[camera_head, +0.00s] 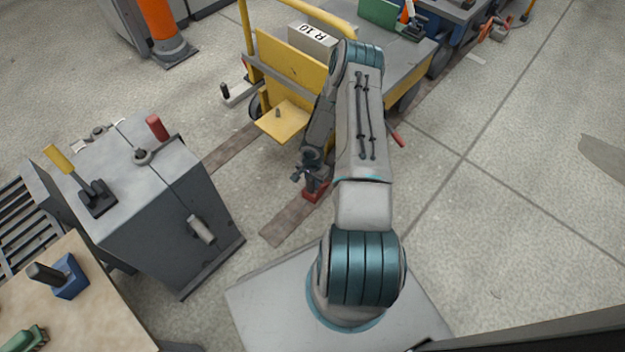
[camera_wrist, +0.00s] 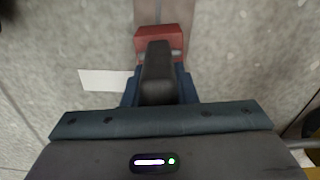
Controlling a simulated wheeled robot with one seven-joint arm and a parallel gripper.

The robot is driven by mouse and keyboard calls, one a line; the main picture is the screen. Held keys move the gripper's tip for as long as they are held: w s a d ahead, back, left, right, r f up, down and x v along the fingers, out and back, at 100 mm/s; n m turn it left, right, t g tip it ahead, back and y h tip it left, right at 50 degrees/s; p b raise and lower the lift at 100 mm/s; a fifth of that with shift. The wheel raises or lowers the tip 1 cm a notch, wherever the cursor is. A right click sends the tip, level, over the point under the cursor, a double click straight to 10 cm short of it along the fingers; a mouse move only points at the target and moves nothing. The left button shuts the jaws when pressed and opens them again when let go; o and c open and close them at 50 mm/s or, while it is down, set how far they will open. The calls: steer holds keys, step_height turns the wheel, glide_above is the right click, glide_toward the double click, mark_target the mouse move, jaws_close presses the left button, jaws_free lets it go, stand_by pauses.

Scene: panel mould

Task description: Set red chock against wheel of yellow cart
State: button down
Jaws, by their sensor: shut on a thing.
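The red chock (camera_head: 316,190) is low over the brown floor strip, in front of the yellow cart (camera_head: 291,65). In the wrist view the chock (camera_wrist: 160,37) shows as a red block with a dark upright handle (camera_wrist: 157,70). My gripper (camera_head: 312,172) is shut on the chock's handle; it also shows in the wrist view (camera_wrist: 158,90). I cannot tell whether the chock touches the floor. The cart's front left wheel (camera_head: 255,106) is partly visible and apart from the chock. My arm hides part of the cart's front.
A grey cabinet (camera_head: 160,215) with levers stands to the left. A bench (camera_head: 75,310) with a blue block (camera_head: 69,277) is at the lower left. An orange post (camera_head: 158,25) stands at the back left. The floor (camera_head: 500,200) to the right is clear.

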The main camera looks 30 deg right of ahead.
steer(key=shift+f+b, duration=0.4)
steer(key=shift+f, duration=0.05)
steer(key=c, duration=1.1)
jaws_free()
step_height(320, 180, up, 14)
steer(key=p, duration=0.5)
step_height(320, 180, up, 42)
steer(key=a+n+h+p, duration=0.25)
steer(key=n+p, duration=0.25)
steer(key=p, duration=1)
steer(key=s+a+r+n+t+p, duration=0.1)
steer(key=s+a+r+p, duration=0.3)
steer(key=r, duration=0.7)
steer(key=s+a+r+n+t+y+p, duration=0.1)
steer(key=s+a+r+n+p, duration=0.2)
steer(key=s+r+p, duration=0.4)
steer(key=s+a+r+n+y+p, duration=0.1)
steer(key=s+a+r+n+p, duration=0.2)
steer(key=s+r, duration=0.4)
steer(key=shift+a+r+t+p, duration=0.15)
steer(key=shift+a+r+p, duration=0.25)
steer(key=shift+r, duration=1.1)
steer(key=shift+a+r+t+p, duration=0.15)
steer(key=shift+r+p, duration=0.35)
steer(key=shift+r, duration=1.05)
steer(key=shift+a+r+t+p, duration=0.1)
steer(key=shift+a+r+p, duration=0.3)
steer(key=shift+r, duration=1.1)
